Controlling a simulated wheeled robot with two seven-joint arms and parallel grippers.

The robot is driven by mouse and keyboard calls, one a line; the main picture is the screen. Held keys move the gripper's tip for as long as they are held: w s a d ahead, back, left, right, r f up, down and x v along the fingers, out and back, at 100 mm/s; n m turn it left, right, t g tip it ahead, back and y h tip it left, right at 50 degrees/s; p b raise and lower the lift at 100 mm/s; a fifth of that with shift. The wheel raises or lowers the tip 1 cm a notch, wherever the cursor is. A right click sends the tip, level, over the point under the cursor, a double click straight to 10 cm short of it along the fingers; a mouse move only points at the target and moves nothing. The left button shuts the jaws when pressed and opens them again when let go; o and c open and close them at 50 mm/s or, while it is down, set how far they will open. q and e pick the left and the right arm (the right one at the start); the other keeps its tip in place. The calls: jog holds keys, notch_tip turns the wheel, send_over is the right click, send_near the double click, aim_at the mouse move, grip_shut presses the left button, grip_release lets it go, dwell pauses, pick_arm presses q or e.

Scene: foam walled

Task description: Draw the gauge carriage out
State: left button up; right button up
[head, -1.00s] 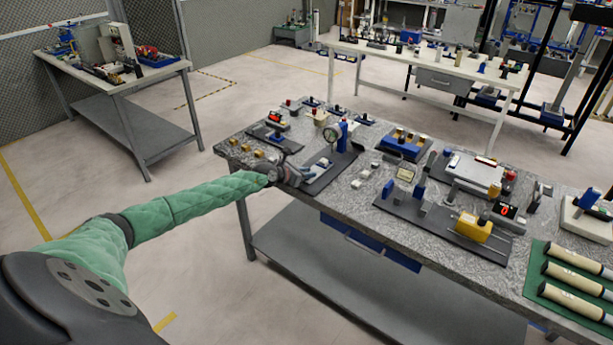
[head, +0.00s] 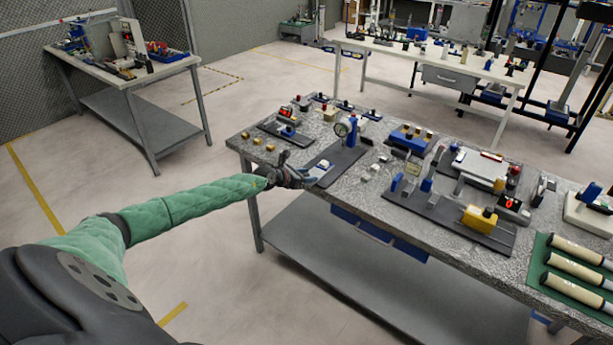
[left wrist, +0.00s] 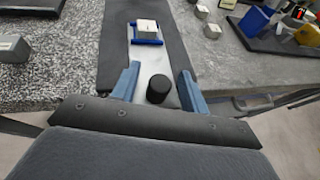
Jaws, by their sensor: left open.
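The gauge stand has a dark base plate (head: 345,162), a round dial (head: 342,129) and a blue post (head: 351,131). The gauge carriage is a silver strip (head: 322,171) lying along the base's near end. In the left wrist view the strip (left wrist: 147,62) carries a blue-edged block (left wrist: 147,33) with a pale top and a black knob (left wrist: 159,88) near me. My left gripper (head: 298,177) is at the bench's front edge. Its blue fingers (left wrist: 159,74) are open, one on each side of the knob, with gaps visible. My right gripper is not in view.
Small blocks (head: 257,140) lie left of the stand, and a small fixture (head: 284,132) stands behind them. A larger dark fixture with a yellow block (head: 480,218) is to the right. Free floor lies in front of the bench's left end.

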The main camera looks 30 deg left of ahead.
pick_arm(q)
jog(key=shift+s+a+r, duration=0.1)
jog(key=shift+s, duration=0.2)
jog(key=b+v, duration=0.1)
jog(key=v, duration=0.6)
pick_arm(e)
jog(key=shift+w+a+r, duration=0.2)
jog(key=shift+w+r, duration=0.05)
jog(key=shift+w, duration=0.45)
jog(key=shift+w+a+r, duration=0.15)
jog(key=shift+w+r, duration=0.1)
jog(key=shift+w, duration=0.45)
pick_arm(q)
jog(key=shift+a, duration=0.1)
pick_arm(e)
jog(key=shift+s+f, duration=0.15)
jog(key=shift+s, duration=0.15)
